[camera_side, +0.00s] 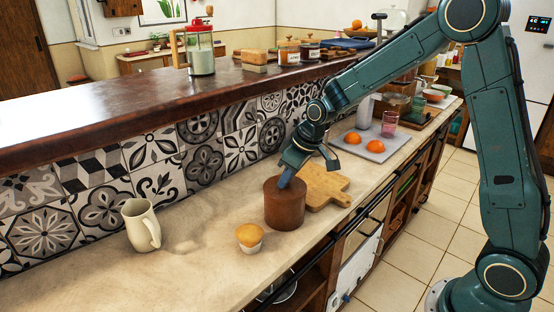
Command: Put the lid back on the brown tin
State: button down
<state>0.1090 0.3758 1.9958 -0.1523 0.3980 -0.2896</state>
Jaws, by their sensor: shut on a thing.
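The brown tin (285,211) stands upright on the counter, left of a wooden cutting board. Its top shows as a flat brown disc (272,186), which looks like the lid; no gap shows between it and the tin wall, but I cannot tell if it is fully seated. The part of the lid between the fingers is hidden.
A cream mug (138,224) and a muffin (249,236) stand left of the tin. The cutting board (324,186) is close on its right. A grey tray (371,150) with two oranges lies further back.

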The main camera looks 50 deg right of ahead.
dwell(0.4)
jog(key=c, duration=0.7)
grip_release()
jog(key=shift+r, duration=0.15)
jog(key=shift+r, duration=3.4)
grip_shut()
jog(key=shift+f, duration=2.65)
